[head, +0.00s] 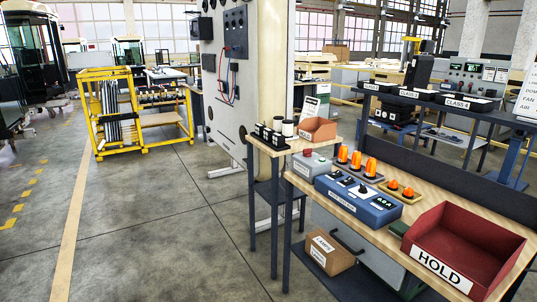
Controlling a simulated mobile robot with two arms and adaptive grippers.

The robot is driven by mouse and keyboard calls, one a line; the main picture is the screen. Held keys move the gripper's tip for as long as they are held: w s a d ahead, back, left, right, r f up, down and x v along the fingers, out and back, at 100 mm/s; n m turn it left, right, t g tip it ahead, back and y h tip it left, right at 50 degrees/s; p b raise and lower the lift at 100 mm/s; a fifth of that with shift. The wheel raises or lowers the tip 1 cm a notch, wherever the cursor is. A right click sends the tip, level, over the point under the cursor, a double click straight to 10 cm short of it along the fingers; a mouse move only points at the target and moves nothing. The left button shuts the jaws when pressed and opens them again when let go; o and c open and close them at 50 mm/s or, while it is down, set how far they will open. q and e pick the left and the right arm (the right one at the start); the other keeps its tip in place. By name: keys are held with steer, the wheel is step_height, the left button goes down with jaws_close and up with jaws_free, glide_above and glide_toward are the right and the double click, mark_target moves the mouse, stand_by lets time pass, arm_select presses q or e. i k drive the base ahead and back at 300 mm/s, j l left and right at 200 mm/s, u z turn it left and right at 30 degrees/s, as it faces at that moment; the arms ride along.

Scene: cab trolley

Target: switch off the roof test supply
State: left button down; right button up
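The blue supply box (352,207) sits on the wooden workbench, with a white label on its front that is too small to read surely. Its top carries dark controls, and a small display (383,203) on its right part shows lit green characters. I cannot tell the position of its switch. Neither of my grippers is in view.
Beside the box are a grey box with a red button (308,155), several orange beacons (356,160) and a red HOLD bin (465,243). A small side table (298,144) adjoins the bench's left end. The floor (150,225) to the left is clear.

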mark_target(307, 152)
steer(key=i, duration=3.3)
steer(key=z, duration=0.55)
